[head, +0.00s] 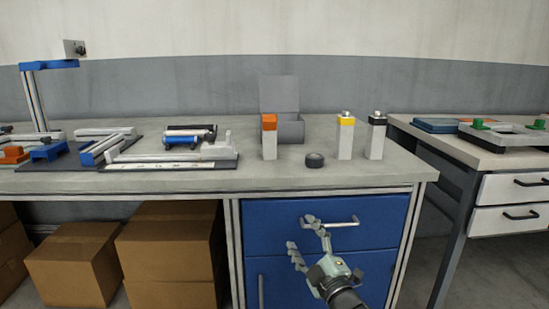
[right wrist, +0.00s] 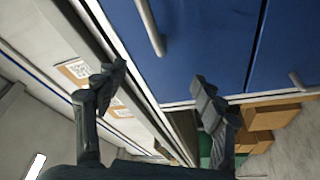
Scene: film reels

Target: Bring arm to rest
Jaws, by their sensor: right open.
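My right gripper (head: 305,238) is in front of the blue drawer cabinet (head: 275,225), below the tabletop edge. Its two fingers are apart and nothing is between them. The fingers also show spread in the right wrist view (right wrist: 158,95), with the blue drawer fronts (right wrist: 205,45) beyond them. In the head view one finger overlaps the area near the upper drawer's handle (head: 345,222); I cannot tell whether they touch. My left gripper is in neither view.
The workbench (head: 340,178) carries an orange-topped block (head: 269,140), a yellow-topped one (head: 345,137), a black-topped one (head: 376,138), a black round piece (head: 314,160) and a grey open box (head: 290,130). Cardboard boxes (head: 165,253) stand underneath. A second table (head: 460,150) is at right.

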